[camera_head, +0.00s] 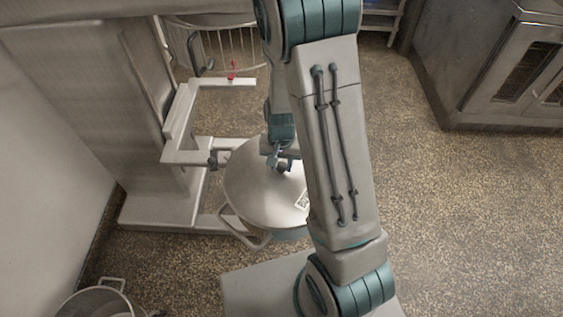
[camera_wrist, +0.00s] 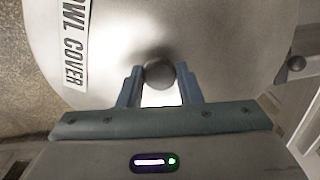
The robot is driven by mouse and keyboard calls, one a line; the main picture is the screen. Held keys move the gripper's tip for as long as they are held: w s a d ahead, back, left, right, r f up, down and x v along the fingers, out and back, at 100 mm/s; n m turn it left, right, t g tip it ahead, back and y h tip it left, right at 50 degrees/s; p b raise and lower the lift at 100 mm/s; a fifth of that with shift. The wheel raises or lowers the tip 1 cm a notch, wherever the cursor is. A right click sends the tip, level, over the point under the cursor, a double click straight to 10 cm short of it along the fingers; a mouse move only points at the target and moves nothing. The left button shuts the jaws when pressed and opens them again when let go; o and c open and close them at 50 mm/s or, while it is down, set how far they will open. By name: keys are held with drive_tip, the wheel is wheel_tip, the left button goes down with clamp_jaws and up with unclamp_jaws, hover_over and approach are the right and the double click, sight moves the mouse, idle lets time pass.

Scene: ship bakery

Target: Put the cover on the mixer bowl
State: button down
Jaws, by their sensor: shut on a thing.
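The bowl cover (camera_head: 245,190) is a round silvery disc with a dark knob and a white label. In the wrist view the cover (camera_wrist: 215,45) fills most of the picture, its label (camera_wrist: 72,40) at the left and its knob (camera_wrist: 159,75) between my fingers. My gripper (camera_head: 283,165) is shut on the knob; it also shows in the wrist view (camera_wrist: 159,82). The cover lies over the mixer bowl (camera_head: 290,235), hiding its opening. The bowl's side handle (camera_head: 243,232) sticks out at the front left. I cannot tell whether the cover touches the rim.
The mixer stand (camera_head: 150,120) with its bowl-support arms (camera_head: 185,157) is behind and left of the bowl. A wire guard (camera_head: 225,45) is above. A metal pot (camera_head: 98,302) is at the bottom left. An oven (camera_head: 495,65) stands at the right. Floor between is clear.

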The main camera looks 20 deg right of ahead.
drive_tip(key=shift+f+b, duration=0.5)
drive_tip(key=shift+f, duration=0.15)
drive_tip(key=c, duration=0.9)
unclamp_jaws()
drive_tip(key=shift+c, duration=0.2)
wheel_tip(320, 180, up, 14)
drive_tip(key=p, duration=0.2)
drive_tip(key=s+r+n+t+p, duration=0.2)
drive_tip(key=s+r+n+p, duration=0.2)
drive_tip(key=s+r, duration=0.9)
wheel_tip(320, 180, up, 3)
drive_tip(key=shift+s+r+n+t+p, duration=0.1)
drive_tip(key=shift+s+n+t+p, duration=0.25)
drive_tip(key=shift+n+t, duration=0.05)
